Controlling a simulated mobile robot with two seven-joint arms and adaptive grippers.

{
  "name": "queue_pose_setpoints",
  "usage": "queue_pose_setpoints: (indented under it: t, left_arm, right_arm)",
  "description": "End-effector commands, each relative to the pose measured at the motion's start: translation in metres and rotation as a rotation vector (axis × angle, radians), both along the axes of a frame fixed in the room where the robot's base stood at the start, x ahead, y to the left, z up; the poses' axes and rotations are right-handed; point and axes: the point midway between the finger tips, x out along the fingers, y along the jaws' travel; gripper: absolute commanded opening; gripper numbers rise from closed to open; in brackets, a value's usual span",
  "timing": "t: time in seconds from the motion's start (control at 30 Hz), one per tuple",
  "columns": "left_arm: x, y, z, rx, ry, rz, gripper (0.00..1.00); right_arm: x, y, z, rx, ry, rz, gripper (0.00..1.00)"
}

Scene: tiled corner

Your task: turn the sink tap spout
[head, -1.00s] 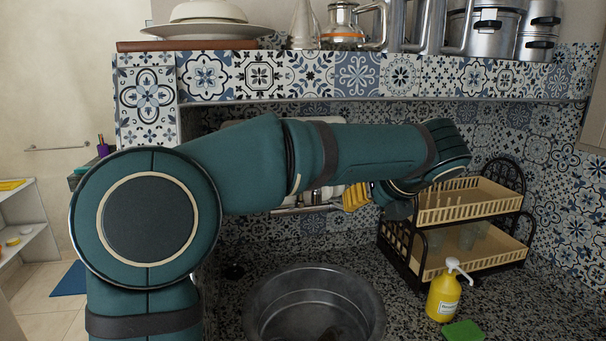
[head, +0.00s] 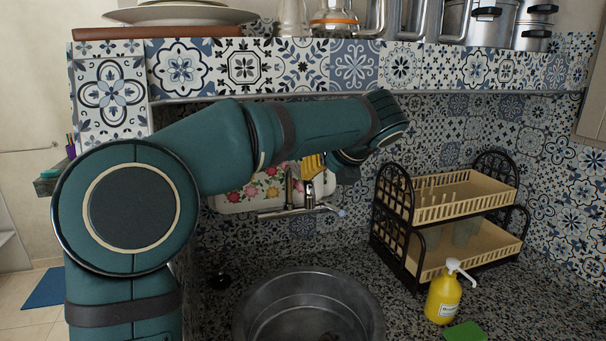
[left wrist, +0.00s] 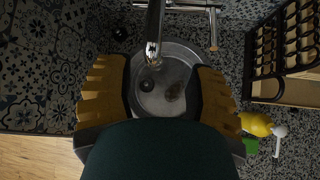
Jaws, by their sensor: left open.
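The metal sink tap (head: 289,192) is on the tiled wall above the round sink (head: 250,317), partly hidden by my left arm. A thin pipe reaches right from it and ends in a pale tip (head: 341,212). In the left wrist view the tap spout (left wrist: 154,28) comes in from the top, with its tip near the upper gap between my fingers. My left gripper (head: 312,166) has yellow fingers, mostly hidden behind my arm in the head view. In the left wrist view the left gripper (left wrist: 160,78) is open and empty, above the sink. Contact with the tap cannot be told.
A dark two-tier dish rack (head: 402,250) stands right of the sink. A yellow soap bottle (head: 443,300) and a green sponge (head: 465,332) are in front of it. A tiled shelf (head: 357,66) with pots overhangs the tap. A flowered tray (head: 236,199) leans behind it.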

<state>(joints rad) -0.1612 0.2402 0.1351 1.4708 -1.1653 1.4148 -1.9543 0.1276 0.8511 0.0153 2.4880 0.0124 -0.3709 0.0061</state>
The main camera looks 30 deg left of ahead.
Motion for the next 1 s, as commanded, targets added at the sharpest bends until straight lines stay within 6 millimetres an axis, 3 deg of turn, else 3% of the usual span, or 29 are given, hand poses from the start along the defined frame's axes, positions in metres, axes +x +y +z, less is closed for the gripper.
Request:
queue_pose_setpoints:
  t: [0.3,0.43,0.7,1.0]
  left_arm:
    - [0.031,0.056,-0.002,0.000,0.001,0.002,0.54]
    - [0.038,0.068,-0.020,0.000,0.003,0.001,0.54]
    - [0.046,0.082,-0.034,-0.001,0.001,0.000,0.54]
    - [0.046,0.082,-0.035,-0.001,0.000,-0.001,0.54]
  right_arm:
    - [-0.001,0.000,-0.001,0.000,0.002,0.002,0.47]
    - [-0.002,0.001,-0.007,0.001,0.005,0.004,0.47]
    - [-0.004,0.001,-0.010,0.002,0.008,0.006,0.47]
    - [-0.004,0.001,-0.010,0.002,0.008,0.006,0.47]
